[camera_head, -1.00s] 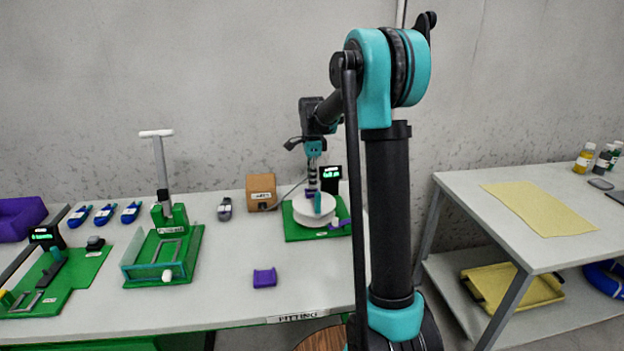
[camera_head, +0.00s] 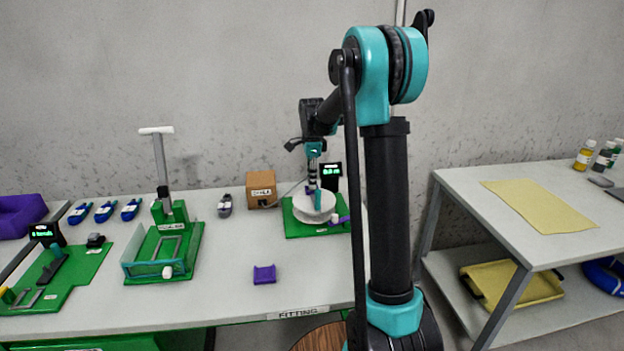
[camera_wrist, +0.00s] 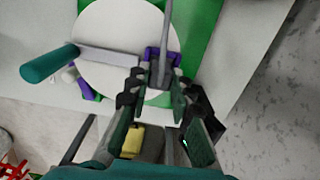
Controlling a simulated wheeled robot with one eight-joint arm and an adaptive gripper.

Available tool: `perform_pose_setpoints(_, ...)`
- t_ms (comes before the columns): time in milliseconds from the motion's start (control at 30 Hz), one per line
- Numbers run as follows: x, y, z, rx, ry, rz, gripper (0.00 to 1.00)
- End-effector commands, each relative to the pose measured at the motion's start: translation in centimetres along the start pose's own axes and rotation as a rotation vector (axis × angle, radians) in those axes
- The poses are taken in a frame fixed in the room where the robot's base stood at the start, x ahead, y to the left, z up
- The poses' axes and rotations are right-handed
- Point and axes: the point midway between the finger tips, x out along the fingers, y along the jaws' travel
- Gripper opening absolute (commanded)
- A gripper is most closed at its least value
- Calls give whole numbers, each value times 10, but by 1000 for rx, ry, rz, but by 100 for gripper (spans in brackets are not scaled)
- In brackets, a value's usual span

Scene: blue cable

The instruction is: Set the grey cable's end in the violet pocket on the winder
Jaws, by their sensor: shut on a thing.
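The winder's white disc (camera_head: 303,211) sits on a green base (camera_head: 293,230) at the back of the bench and fills much of the wrist view (camera_wrist: 110,45). The violet pocket (camera_wrist: 150,54) is on the disc near its right edge. The grey cable (camera_wrist: 166,20) comes from the top of the wrist view down through the pocket area to between my fingertips. My gripper (camera_wrist: 156,92) is shut on the cable, right at the pocket; it also shows over the disc in the head view (camera_head: 313,184). Whether the cable end is seated is unclear.
A teal crank handle (camera_wrist: 50,63) stands up from the disc on a grey arm. A violet lever with a white knob (camera_head: 343,219) is at the base's right. A brown box (camera_head: 261,187) and a small display (camera_head: 330,171) stand close behind. A violet block (camera_head: 264,274) lies in front.

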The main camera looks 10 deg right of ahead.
Motion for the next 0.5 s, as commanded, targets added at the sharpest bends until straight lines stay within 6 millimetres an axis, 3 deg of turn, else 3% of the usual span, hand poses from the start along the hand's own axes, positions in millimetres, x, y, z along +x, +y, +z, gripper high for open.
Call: perform_pose_setpoints(500,7,0,0,0,0,0,4)
